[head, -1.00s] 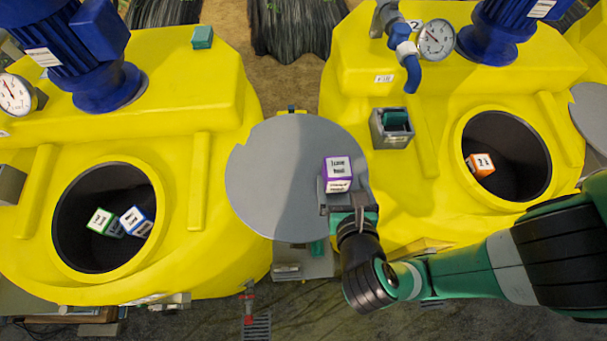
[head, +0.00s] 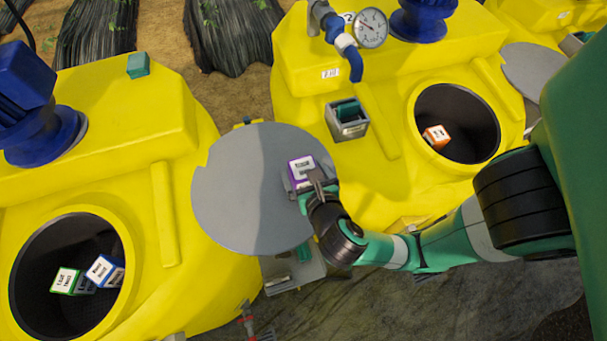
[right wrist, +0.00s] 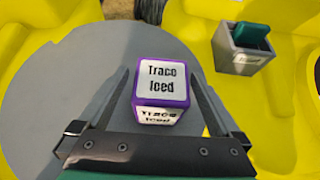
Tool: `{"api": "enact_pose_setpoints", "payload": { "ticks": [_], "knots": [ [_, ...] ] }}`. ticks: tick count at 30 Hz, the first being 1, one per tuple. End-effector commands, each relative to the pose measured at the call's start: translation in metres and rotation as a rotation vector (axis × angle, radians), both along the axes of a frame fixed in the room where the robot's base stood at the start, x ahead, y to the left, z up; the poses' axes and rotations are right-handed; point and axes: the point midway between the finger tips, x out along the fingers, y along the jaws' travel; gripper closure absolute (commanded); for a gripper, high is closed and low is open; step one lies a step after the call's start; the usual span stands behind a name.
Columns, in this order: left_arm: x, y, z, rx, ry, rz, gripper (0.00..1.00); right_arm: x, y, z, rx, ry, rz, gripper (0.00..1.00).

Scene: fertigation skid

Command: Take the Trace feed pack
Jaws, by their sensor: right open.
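The Trace feed pack is a purple-edged cube with white labels (head: 301,168), on the grey round lid (head: 245,200) near its right edge. In the right wrist view the pack (right wrist: 161,85) shows its "Trace feed" label on top and on the near side. My right gripper (head: 306,181) is at the pack. In the right wrist view its two fingers stand apart on either side of the pack, with a gap visible on each side. My left gripper is not in view.
Yellow tanks stand on both sides. The left tank's opening holds a green-edged pack (head: 66,281) and a blue-edged pack (head: 104,270). The right tank's opening holds an orange pack (head: 436,136). A grey box with a green item (head: 347,120) sits right of the lid.

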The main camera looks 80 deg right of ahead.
Motion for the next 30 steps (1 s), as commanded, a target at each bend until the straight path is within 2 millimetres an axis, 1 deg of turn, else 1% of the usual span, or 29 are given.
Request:
{"api": "enact_pose_setpoints", "payload": {
  "ticks": [3,6,9,14,15,17,21,23,24,26,27,29,30],
  "knots": [
    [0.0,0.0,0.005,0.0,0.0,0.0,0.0,0.006,-0.018,-0.009,0.0,0.005,-0.009,0.0],
    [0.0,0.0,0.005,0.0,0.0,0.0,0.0,0.014,-0.028,-0.017,0.0,0.002,-0.007,0.0],
    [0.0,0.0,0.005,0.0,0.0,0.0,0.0,0.018,-0.033,-0.02,0.001,0.0,-0.003,0.0],
    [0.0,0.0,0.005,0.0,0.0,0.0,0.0,0.018,-0.032,-0.021,0.001,0.0,0.0,0.0],
    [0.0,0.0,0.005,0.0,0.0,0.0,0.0,0.018,-0.032,-0.021,0.001,0.0,0.0,0.02],
    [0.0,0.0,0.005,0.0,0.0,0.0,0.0,0.018,-0.032,-0.02,0.001,0.0,0.0,0.13],
    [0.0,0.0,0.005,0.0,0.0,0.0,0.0,0.018,-0.032,-0.02,0.001,0.0,0.0,0.38],
    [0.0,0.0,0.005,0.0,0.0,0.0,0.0,0.018,-0.032,-0.02,0.001,0.0,0.0,0.49],
    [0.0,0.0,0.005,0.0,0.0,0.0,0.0,0.018,-0.032,-0.02,0.0,-0.001,0.0,0.56],
    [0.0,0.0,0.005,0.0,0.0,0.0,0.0,0.018,-0.032,-0.02,0.0,-0.001,0.0,0.67],
    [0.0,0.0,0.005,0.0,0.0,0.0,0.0,0.018,-0.032,-0.02,0.0,-0.001,0.0,0.74],
    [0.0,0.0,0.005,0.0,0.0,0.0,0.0,0.018,-0.032,-0.02,0.0,-0.001,0.0,0.85],
    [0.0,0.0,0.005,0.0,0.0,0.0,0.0,0.018,-0.032,-0.02,0.0,-0.001,0.0,0.92]
  ]
}}
